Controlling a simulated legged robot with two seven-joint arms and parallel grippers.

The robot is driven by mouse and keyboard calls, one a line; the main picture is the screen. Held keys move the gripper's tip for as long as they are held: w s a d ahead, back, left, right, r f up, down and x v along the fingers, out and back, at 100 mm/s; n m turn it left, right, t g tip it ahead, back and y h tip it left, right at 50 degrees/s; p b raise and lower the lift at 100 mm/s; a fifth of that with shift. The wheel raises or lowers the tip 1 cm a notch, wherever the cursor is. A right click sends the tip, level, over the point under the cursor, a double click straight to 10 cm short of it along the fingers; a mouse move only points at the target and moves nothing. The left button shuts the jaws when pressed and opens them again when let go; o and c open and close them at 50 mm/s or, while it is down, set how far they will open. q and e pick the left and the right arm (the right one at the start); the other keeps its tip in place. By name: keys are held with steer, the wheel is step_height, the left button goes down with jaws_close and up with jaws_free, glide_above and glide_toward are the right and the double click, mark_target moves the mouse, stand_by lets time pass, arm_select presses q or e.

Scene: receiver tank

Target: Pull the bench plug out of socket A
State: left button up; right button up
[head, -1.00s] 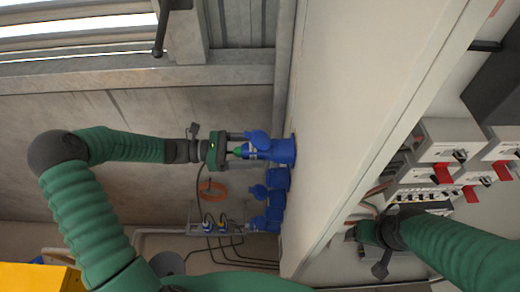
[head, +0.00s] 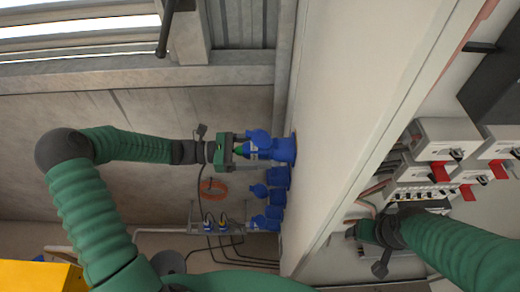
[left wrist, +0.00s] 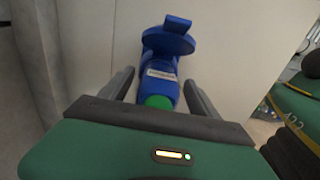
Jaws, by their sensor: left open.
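The blue bench plug (head: 252,150) with a green cable end sits in the topmost blue socket (head: 283,149), which has its lid raised. The plug also shows in the left wrist view (left wrist: 160,82), with a pale label on it. My left gripper (head: 246,146) is open around the plug. In the left wrist view its two fingers (left wrist: 160,88) stand on either side of the plug with gaps. My right gripper (head: 358,232) is on the far side of the pale panel, mostly hidden by its own wrist; its jaws are unclear.
Several more blue sockets (head: 277,178) line the panel edge (head: 340,120) below. Two small plugs on a bracket (head: 215,222) and an orange cable coil (head: 213,188) are below my left gripper. Grey switch boxes with red handles (head: 440,172) are at the right.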

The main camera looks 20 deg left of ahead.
stand_by(0.4)
arm_select(q)
steer(key=shift+w, duration=0.1)
stand_by(0.4)
steer(key=shift+c, duration=0.4)
jaws_close()
steer(key=shift+a+p, duration=0.15)
steer(key=shift+p, duration=0.15)
